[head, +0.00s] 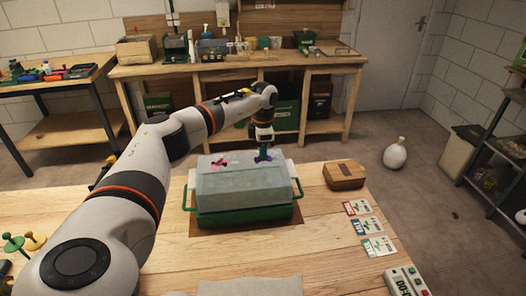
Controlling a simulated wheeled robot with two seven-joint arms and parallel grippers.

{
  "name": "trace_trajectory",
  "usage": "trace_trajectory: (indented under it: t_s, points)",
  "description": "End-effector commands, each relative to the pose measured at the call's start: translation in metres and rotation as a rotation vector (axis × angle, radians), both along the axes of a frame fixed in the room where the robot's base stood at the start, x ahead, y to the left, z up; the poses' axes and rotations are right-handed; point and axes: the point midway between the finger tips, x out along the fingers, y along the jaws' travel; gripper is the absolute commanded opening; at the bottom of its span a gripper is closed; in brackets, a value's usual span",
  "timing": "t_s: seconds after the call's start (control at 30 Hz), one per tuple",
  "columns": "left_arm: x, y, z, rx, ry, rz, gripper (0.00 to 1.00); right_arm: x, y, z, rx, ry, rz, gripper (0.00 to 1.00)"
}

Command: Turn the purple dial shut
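A propagator box with a pale, see-through grey-green lid (243,185) and a green base (245,216) stands on the wooden table. The purple dial (264,159) is at the back right of the lid top. A pink-magenta dial (219,162) is at the back left. My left arm reaches in from the left, and my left gripper (263,152) points down at the purple dial. The gripper covers part of the dial. I cannot tell whether the fingers are shut on it or only around it. My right gripper is not in view.
A brown wooden box (344,174) and several seed cards (364,226) lie right of the propagator. A timer-like device (405,281) is at the front right edge. Green and yellow knobbed pieces (14,243) are at the left. A grey cloth (250,286) lies in front.

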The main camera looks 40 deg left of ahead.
Motion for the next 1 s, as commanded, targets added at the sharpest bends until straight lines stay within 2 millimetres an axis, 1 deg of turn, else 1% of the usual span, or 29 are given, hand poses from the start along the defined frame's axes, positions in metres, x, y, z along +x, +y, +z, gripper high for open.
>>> trace_trajectory:
  t_s: [0.47, 0.5, 0.6, 0.87, 1.0]
  points:
    - [0.0002, 0.0002, 0.0007, 0.000, -0.001, -0.011, 0.00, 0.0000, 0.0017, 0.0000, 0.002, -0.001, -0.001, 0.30]
    - [0.0002, 0.0002, 0.0007, 0.000, -0.001, -0.011, 0.11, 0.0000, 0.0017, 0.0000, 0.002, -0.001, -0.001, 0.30]
    - [0.0002, 0.0002, 0.0006, 0.000, -0.001, -0.011, 0.26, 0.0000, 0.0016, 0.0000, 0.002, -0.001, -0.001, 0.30]
    - [0.0001, 0.0002, 0.0006, 0.001, -0.001, -0.011, 0.26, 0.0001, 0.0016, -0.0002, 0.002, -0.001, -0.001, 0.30]
    - [0.0009, 0.0003, 0.0093, 0.000, -0.004, -0.011, 0.26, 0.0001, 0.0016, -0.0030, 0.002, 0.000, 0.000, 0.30]
